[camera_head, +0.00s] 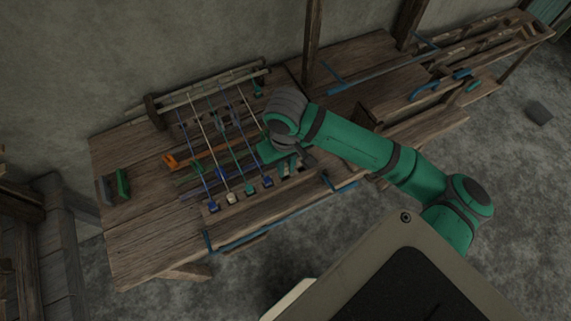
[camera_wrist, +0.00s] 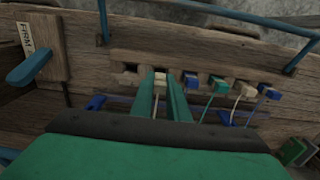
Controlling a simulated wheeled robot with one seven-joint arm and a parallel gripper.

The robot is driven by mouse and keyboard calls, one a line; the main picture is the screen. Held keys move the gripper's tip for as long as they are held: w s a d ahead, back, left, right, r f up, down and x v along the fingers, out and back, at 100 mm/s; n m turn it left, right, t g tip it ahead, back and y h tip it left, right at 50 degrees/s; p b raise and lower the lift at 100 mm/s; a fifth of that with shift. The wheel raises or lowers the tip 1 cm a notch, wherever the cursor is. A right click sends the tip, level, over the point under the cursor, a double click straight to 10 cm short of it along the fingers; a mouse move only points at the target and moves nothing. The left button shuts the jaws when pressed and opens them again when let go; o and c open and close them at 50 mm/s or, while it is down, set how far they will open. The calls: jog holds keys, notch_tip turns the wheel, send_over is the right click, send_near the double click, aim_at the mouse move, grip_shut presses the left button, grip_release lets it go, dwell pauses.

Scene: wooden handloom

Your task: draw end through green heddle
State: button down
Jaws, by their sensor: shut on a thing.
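In the wrist view, my gripper (camera_wrist: 161,76) has its two green fingers closed on a cream end block (camera_wrist: 161,80) at the slotted wooden front rail (camera_wrist: 140,61). A thin pale strand runs from that block between the fingers. Beside it in the rail are a blue block (camera_wrist: 188,82), a green block (camera_wrist: 217,84), another cream block (camera_wrist: 245,89) and another blue block (camera_wrist: 269,92). In the head view, strands run from the back bar (camera_head: 205,87) to the front blocks (camera_head: 231,198). My arm covers the held block there. The green heddle cannot be told apart clearly.
An orange piece (camera_head: 170,161) lies on the loom's left side. A green block (camera_head: 122,184) stands at the table's left end. A wooden post (camera_head: 312,45) rises behind my arm. In the wrist view, a blue lever (camera_wrist: 30,68) stands by a label. The left tabletop is mostly bare.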

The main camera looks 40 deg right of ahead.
aim_at(286, 172)
jog(key=shift+f, duration=1.65)
jog(key=c, duration=1.6)
grip_release()
jog(key=shift+c, duration=0.2)
notch_tip(286, 172, up, 11)
jog(key=shift+f, duration=0.1)
jog(key=shift+a, duration=0.1)
